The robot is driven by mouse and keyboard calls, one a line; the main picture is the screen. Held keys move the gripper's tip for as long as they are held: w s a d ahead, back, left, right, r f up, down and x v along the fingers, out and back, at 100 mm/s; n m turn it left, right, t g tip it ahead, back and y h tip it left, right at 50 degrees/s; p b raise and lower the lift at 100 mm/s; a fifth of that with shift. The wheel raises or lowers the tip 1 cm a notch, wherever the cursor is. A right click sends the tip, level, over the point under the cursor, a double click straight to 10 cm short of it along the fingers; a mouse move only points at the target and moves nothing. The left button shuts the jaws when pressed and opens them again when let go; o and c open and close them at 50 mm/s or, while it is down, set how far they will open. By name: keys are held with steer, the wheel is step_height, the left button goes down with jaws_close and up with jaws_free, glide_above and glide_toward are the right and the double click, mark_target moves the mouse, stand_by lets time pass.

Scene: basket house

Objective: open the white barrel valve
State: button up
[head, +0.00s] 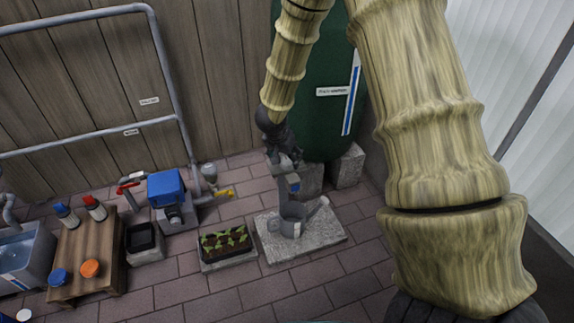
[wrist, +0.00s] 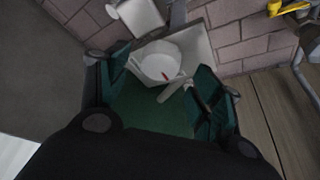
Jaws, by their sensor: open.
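The green barrel (head: 318,120) stands against the wooden wall, with a white label and a blue level strip. My gripper (head: 282,158) is low at the barrel's left front. A pale fitting (head: 290,166), likely the white valve, shows right at the fingertips; its handle is hard to make out. In the wrist view my gripper (wrist: 160,80) is open, with dark green finger pads spread. A pale stub (wrist: 176,90) shows between the fingers, by the right one; contact cannot be told. A grey watering can (head: 292,225) stands below on a stone slab (head: 262,247).
A planter with seedlings (head: 226,243), a blue-topped pump (head: 167,188) and a yellow-handled tap (head: 224,192) are to the left. A wooden table (head: 85,250) holds bottles and caps. Concrete blocks (head: 348,168) support the barrel. Paving in front is clear.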

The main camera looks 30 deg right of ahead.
mark_target(287, 163)
steer(key=shift+b+x, duration=0.5)
steer(key=shift+x, duration=0.9)
steer(key=c, duration=1)
